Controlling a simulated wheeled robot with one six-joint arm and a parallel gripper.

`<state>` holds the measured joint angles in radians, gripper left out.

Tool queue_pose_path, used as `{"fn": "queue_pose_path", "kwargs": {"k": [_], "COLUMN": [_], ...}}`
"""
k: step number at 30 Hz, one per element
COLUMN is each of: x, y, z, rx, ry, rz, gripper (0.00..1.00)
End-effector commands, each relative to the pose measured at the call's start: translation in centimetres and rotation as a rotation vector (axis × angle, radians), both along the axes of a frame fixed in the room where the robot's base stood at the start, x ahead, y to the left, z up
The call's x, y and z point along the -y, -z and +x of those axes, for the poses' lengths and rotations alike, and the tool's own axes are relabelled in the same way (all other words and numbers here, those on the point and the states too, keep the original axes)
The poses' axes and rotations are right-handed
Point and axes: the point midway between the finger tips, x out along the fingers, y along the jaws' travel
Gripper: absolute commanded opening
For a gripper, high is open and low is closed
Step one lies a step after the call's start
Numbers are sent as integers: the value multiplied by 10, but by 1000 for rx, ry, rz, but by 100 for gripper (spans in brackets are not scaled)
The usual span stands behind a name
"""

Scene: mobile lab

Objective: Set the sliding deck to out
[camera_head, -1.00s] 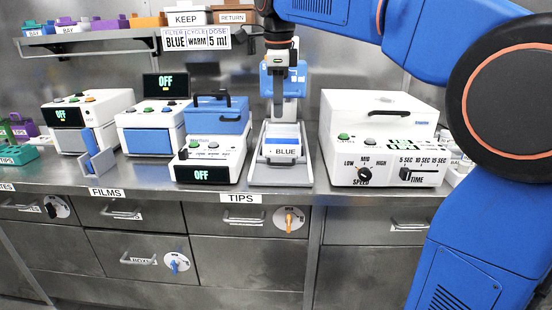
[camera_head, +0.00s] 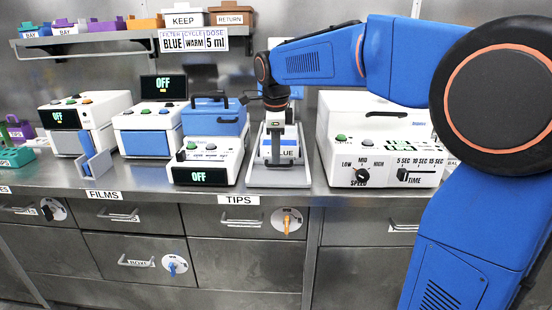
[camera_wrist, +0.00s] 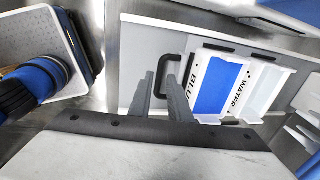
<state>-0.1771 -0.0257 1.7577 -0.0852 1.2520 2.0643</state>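The sliding deck (camera_wrist: 131,88) is a light grey plate with a black arched handle (camera_wrist: 163,60). It carries a white and blue rack labelled BLUE and WATER (camera_wrist: 222,85).
A white machine with SPEED and TIME controls (camera_head: 385,155) stands close on the right. A white unit with a blue lid and an OFF display (camera_head: 208,160) stands close on the left. A shelf (camera_head: 95,40) with trays runs along the back wall. Drawers are below the bench.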

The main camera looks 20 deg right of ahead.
Motion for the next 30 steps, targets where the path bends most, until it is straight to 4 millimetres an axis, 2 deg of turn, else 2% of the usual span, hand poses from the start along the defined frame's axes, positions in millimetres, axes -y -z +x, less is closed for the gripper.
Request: {"fn": "queue_pose_path", "kwargs": {"k": [6,17,19,26,30], "x": [1,1,1,1,-4], "y": [19,22,22,22,22], "z": [3,4,4,3,-11], "rx": [0,0,0,1,0], "ry": [0,0,0,0,-1], "rz": [0,0,0,0,0], "gripper": [17,17,0,0,0]}}
